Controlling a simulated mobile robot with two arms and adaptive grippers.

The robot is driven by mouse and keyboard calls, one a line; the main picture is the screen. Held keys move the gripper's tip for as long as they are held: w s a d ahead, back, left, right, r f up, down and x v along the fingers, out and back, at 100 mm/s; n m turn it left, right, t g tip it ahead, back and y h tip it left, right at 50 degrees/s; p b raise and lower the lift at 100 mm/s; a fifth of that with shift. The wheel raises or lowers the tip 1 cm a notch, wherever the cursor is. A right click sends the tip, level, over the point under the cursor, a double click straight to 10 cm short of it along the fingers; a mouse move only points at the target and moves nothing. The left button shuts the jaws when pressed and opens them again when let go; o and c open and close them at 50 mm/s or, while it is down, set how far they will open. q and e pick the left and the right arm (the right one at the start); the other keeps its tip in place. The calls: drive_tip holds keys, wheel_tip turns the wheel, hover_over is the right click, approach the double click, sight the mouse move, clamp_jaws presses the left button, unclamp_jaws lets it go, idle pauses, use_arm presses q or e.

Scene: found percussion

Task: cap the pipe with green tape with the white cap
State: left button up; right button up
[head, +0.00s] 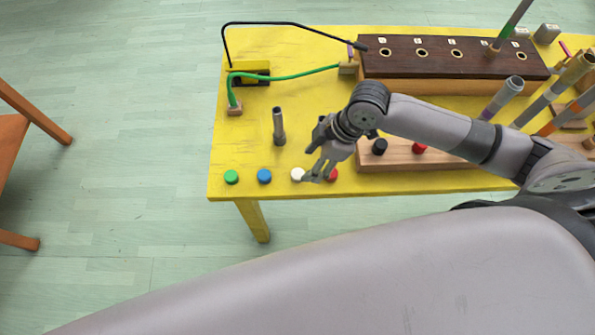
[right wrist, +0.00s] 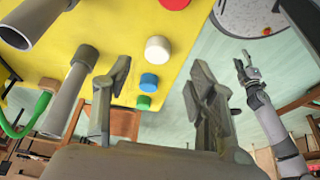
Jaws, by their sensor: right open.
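The white cap (head: 297,174) lies near the table's front edge, between a blue cap (head: 264,176) and a red cap (head: 332,174). My right gripper (head: 309,164) is open and empty, just above and beside the white cap. In the right wrist view the white cap (right wrist: 157,49) shows between the spread fingers (right wrist: 161,68), apart from them. A slanted pipe (head: 513,20) at the back right seems to have a greenish band low down; I cannot tell surely that it is green tape. My left gripper (right wrist: 246,68) shows small in the right wrist view, over the floor; its opening is unclear.
A green cap (head: 231,176) lies at the left. A short grey pipe (head: 279,127) stands behind the caps. A dark wooden block with holes (head: 440,68) is at the back. A lower wooden block (head: 390,162) bears a black cap (head: 379,147) and another red cap (head: 419,147). More pipes stand right.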

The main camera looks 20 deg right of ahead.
sight(301, 173)
drive_tip(key=shift+a+f, duration=0.2)
drive_tip(key=shift+f, duration=0.3)
drive_tip(key=shift+a+f, duration=0.15)
drive_tip(key=shift+f, duration=0.2)
drive_tip(key=x, duration=0.1)
drive_tip(key=p+x, duration=0.1)
drive_tip(key=x, duration=0.1)
drive_tip(key=shift+w+f, duration=0.25)
drive_tip(key=shift+f, duration=0.05)
drive_tip(key=shift+a+f, duration=0.1)
drive_tip(key=shift+f, duration=0.25)
drive_tip(key=c, duration=0.9)
use_arm(q)
drive_tip(key=shift+w+r, duration=0.55)
drive_tip(key=shift+w, duration=0.2)
use_arm(e)
drive_tip(key=shift+o, duration=0.2)
drive_tip(key=shift+r, duration=0.15)
